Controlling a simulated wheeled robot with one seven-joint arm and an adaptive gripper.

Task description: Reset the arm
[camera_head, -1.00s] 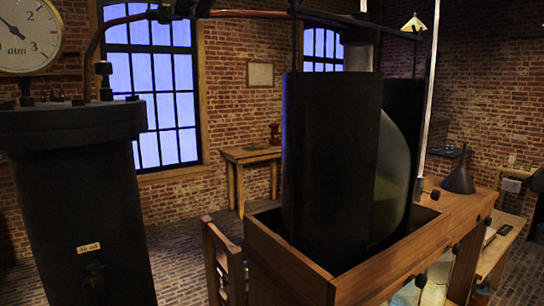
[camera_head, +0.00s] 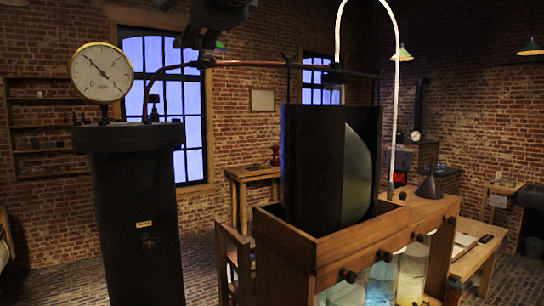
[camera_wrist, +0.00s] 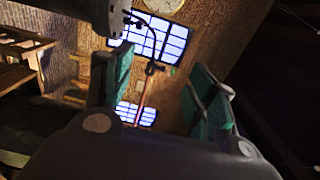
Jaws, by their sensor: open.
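My gripper (camera_wrist: 160,88) shows in the wrist view with its two green-padded fingers wide apart. Nothing is between the pads; the windows and a copper-coloured pipe (camera_wrist: 144,95) show through the gap, well beyond them. In the head view a dark part of my arm (camera_head: 215,18) hangs in at the top edge, above the pipe.
A black cylinder (camera_head: 137,230) with a pressure gauge (camera_head: 102,73) stands at left. A wooden bench (camera_head: 300,248) with dark curved panels (camera_head: 312,165), glass jars (camera_head: 381,282) and a funnel (camera_head: 429,187) stands right of centre. Open floor lies between them.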

